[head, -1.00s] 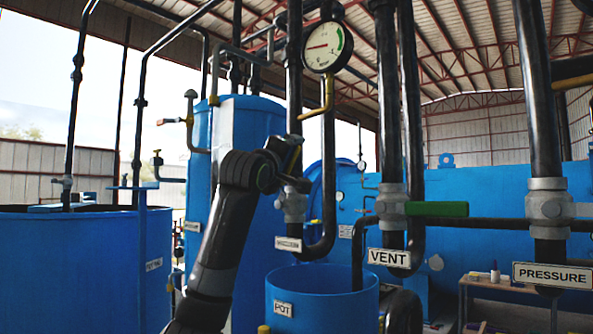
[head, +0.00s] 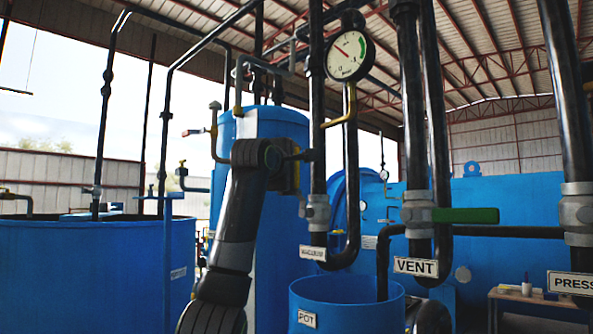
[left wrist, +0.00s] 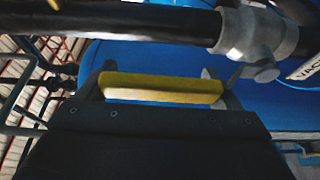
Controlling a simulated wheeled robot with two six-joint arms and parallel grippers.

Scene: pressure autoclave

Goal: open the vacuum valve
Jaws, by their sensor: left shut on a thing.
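The vacuum valve's grey body (head: 315,212) sits on a black vertical pipe, with a partly readable vacuum label (head: 312,253) below it. In the left wrist view the valve body (left wrist: 255,38) is at upper right, with its label (left wrist: 305,66) at the edge. The yellow handle (left wrist: 160,88) lies between my left fingers, roughly parallel to the black pipe. My left gripper (head: 297,172) is shut on this handle, just left of the pipe and above the valve body. The handle is mostly hidden by the gripper in the head view. My right gripper is not in view.
The vent valve's green handle (head: 465,215) and vent label (head: 415,266) are to the right. A round gauge (head: 349,55) hangs above. A blue pot (head: 345,294) stands below, a tall blue tank (head: 275,130) behind my arm. A wide blue tank (head: 90,265) is at left.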

